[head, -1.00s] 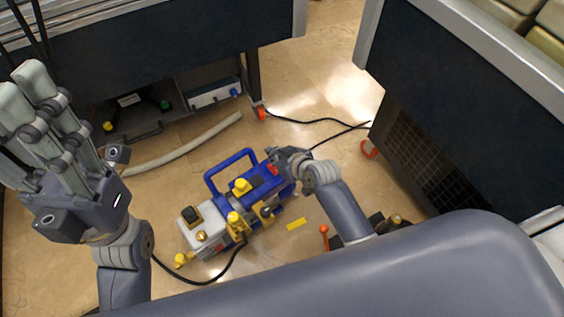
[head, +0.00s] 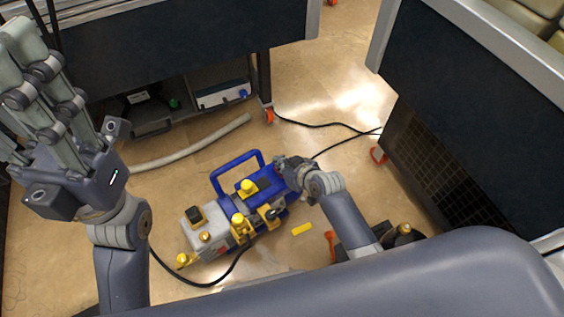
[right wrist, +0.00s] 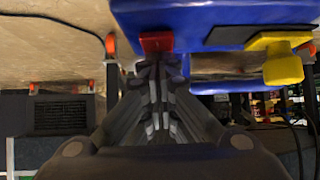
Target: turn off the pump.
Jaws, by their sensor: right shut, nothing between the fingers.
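The vacuum pump (head: 268,182) stands on the floor, with a blue body, a blue handle, a grey end and yellow caps. My right gripper (head: 281,163) is shut and empty at the pump's right end. In the right wrist view, its fingertips (right wrist: 154,64) are right at a red switch (right wrist: 157,41) on the blue end; I cannot tell whether they touch it. The gripper hides the switch in the head view. My left gripper (head: 25,75) is raised at the left, away from the pump, its fingers apart and empty.
A black cord runs from the pump across the floor. A pale hose (head: 190,148) lies behind it. A dark bench (head: 190,45) stands at the back and a dark cabinet (head: 470,110) at the right.

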